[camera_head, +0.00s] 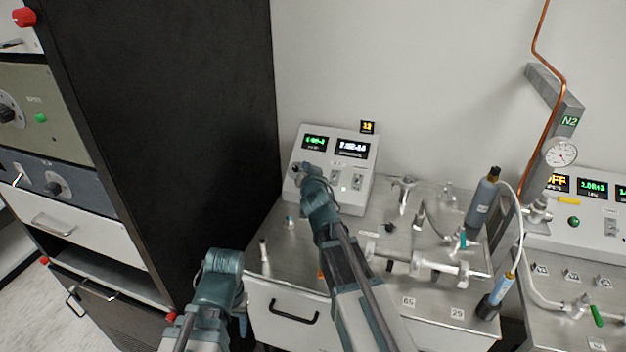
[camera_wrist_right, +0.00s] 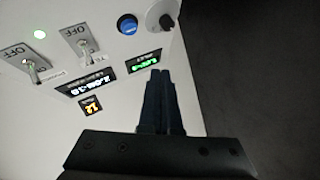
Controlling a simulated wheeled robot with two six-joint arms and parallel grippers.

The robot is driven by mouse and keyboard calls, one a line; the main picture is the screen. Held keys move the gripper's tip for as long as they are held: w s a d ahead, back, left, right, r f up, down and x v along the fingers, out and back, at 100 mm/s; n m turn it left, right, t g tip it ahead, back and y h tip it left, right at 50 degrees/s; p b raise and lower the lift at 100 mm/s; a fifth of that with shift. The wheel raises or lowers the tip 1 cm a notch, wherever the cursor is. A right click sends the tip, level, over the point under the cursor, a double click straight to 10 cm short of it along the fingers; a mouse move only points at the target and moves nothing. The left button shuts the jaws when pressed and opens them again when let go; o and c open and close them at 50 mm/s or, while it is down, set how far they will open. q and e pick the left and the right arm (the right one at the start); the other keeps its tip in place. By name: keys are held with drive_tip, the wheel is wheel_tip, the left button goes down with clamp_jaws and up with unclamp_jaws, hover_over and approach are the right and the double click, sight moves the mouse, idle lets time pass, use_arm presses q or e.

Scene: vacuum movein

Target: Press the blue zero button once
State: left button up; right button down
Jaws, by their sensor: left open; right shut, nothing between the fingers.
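The blue button (camera_wrist_right: 127,24) is round and sits on the white panel of a control box (camera_head: 366,187), between a round knob (camera_wrist_right: 160,14) and a toggle switch in the right wrist view. In the head view my right gripper (camera_head: 303,172) covers that part of the panel, so the button is hidden. My right gripper's dark fingers (camera_wrist_right: 160,76) are shut and empty, in front of the panel near the green display. In the right wrist view the button lies beyond the fingertips, slightly left. My left gripper (camera_head: 222,265) is open, low in front of the bench.
The box has a green display (camera_head: 315,142), a white display (camera_head: 352,148) and toggle switches (camera_head: 357,181). A tall black cabinet side (camera_head: 180,120) stands close on the left.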

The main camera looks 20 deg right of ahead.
use_arm(q)
drive_tip(key=shift+f+b, duration=1.9)
drive_tip(key=shift+f, duration=0.5)
use_arm(e)
drive_tip(key=shift+w+d+f, duration=0.35)
drive_tip(key=shift+w+f, duration=0.15)
drive_tip(key=shift+f, duration=0.3)
drive_tip(key=shift+w+d+f, duration=0.3)
drive_tip(key=shift+w+f, duration=0.15)
drive_tip(key=shift+f, duration=0.35)
drive_tip(key=shift+w+d+f, duration=0.35)
drive_tip(key=shift+w+f, duration=0.15)
drive_tip(key=shift+f, duration=0.3)
use_arm(q)
drive_tip(key=shift+f+b, duration=0.3)
use_arm(e)
drive_tip(key=shift+w+d+f, duration=0.15)
drive_tip(key=shift+w+f, duration=0.1)
drive_tip(key=shift+f, duration=0.1)
